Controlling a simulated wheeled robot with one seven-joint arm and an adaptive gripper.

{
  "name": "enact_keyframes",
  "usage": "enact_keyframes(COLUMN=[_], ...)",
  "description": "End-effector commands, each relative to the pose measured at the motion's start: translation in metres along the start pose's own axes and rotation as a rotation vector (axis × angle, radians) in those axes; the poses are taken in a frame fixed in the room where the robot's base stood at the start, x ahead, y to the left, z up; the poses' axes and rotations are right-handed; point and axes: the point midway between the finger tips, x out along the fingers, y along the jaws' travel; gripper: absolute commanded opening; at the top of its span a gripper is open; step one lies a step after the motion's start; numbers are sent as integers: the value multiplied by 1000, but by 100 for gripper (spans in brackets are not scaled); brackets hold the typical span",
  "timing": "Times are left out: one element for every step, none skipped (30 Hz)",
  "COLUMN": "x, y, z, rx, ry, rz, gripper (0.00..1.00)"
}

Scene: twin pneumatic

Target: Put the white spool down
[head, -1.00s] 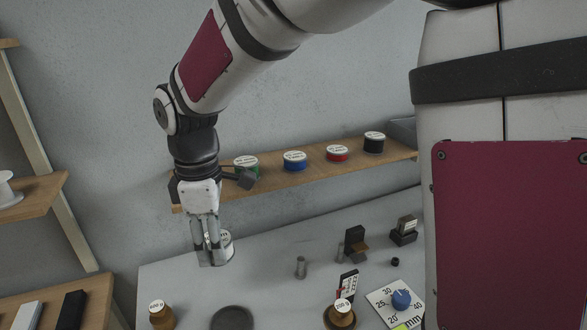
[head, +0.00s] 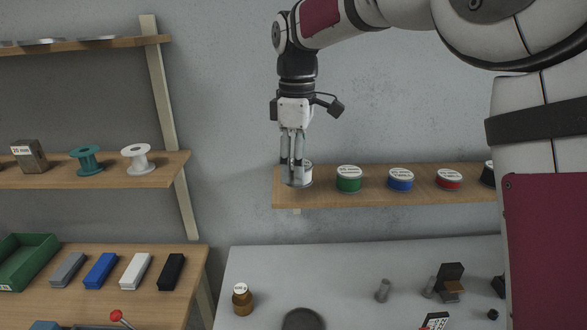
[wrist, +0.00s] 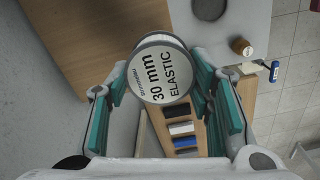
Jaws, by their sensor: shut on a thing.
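My gripper (head: 293,181) points down at the left end of the wall shelf (head: 390,200) in the head view. It is shut on the white spool (head: 307,174), which shows partly behind the fingers. In the wrist view the white spool (wrist: 160,72) sits upright between the green finger pads, its round label reading "30 mm ELASTIC". It overlaps the edge of the wooden shelf (wrist: 62,35) there. I cannot tell whether its base touches the shelf. To its right stand a green-sided spool (head: 348,179), a blue one (head: 401,180) and a red one (head: 449,179).
A bare white spool (head: 137,158) and a teal spool (head: 86,160) stand on the left rack. Below lie several coloured blocks (head: 101,270) beside a green bin (head: 22,262).

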Motion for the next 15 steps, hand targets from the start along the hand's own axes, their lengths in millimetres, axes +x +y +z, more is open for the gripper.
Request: enact_keyframes(x=[2,2,2,2,3,3,3,3,5,7,10,15,19,23,28], y=[10,14,19,23,25,28,30,31,32,32,31,31,30,30,30], z=[-5,-7,-9,-10,-12,-13,-14,-14,-15,-15,-15,-14,-14,-14,-14], rx=[1,1,1,1,1,0,0,0,0,0,0,-1,-1,-1,-1], ry=[0,0,0,0,0,1,0,0,0,-1,-2,-2,-2,-2,-2], rz=[0,0,0,0,0,1,1,1,0,-1,-2,-2,-2,-2,-2], gripper=[16,16,16,16,16,16,16,16,16,16,16,16,16,16,16])
